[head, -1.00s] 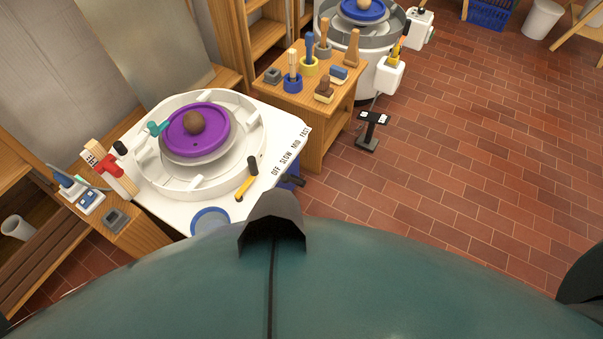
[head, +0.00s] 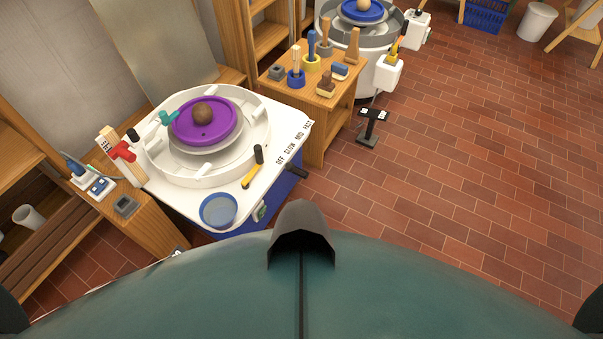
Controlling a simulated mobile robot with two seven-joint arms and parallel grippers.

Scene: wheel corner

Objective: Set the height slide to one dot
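The white upright post with a red slide (head: 123,151) on it stands at the left edge of the wheel table. I take this for the height slide. Small dark marks show near the top of the white post (head: 105,138), too small to read as dots. A black knob (head: 133,135) is just right of it. Neither of my grippers is in view.
A blue-rimmed water bowl (head: 218,210) and a yellow lever with a black grip (head: 252,168) are at the table's front. A wooden stand of tools (head: 312,110) is behind right. A foot pedal (head: 371,126) is on the floor. The brick floor at right is clear.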

